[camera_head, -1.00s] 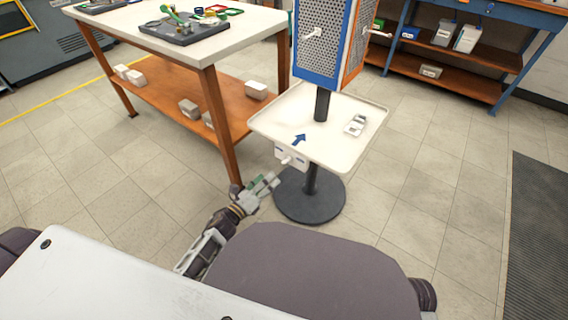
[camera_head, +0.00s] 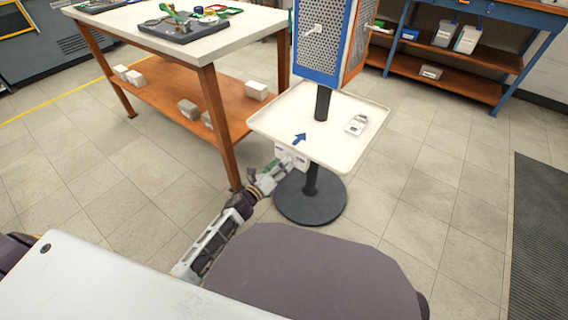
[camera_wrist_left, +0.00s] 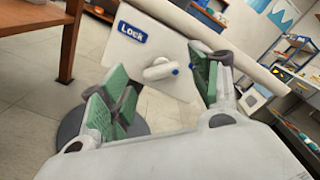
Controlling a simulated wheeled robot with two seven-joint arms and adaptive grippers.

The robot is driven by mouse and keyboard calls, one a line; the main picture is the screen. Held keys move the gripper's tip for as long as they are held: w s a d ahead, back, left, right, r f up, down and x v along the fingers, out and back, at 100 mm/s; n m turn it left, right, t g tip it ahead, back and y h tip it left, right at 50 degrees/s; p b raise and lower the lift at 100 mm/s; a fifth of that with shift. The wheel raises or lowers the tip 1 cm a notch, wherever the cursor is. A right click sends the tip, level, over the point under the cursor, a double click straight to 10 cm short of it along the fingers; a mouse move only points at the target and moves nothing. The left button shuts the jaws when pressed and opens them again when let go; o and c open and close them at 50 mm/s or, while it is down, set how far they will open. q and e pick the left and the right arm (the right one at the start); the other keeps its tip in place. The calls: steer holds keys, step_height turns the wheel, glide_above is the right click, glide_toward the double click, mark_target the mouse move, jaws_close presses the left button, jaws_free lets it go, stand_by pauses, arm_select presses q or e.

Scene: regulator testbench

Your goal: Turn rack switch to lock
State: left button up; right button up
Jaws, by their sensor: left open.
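The rack (camera_head: 262,122) is a white tray on a black post, with a small white switch box (camera_head: 296,152) hanging at its front edge. In the left wrist view the box's front plate (camera_wrist_left: 150,35) carries a blue "Lock" label (camera_wrist_left: 132,32) and a white switch knob (camera_wrist_left: 161,69) with a blue dot at its right end. My left gripper (camera_head: 284,166) is at the box in the head view. In the left wrist view the gripper (camera_wrist_left: 163,92) is open, its green pads on either side of the knob and apart from it. My right gripper is not in view.
A perforated blue and orange panel (camera_head: 320,45) stands above the tray. A small white device (camera_head: 357,125) lies on the tray's right side. A workbench (camera_head: 215,50) stands at the left. The black round base (camera_head: 310,203) rests on the floor.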

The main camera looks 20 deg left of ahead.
arm_select(q)
steer(key=shift+x, duration=1.15)
steer(key=shift+c, duration=0.3)
steer(key=c, duration=0.9)
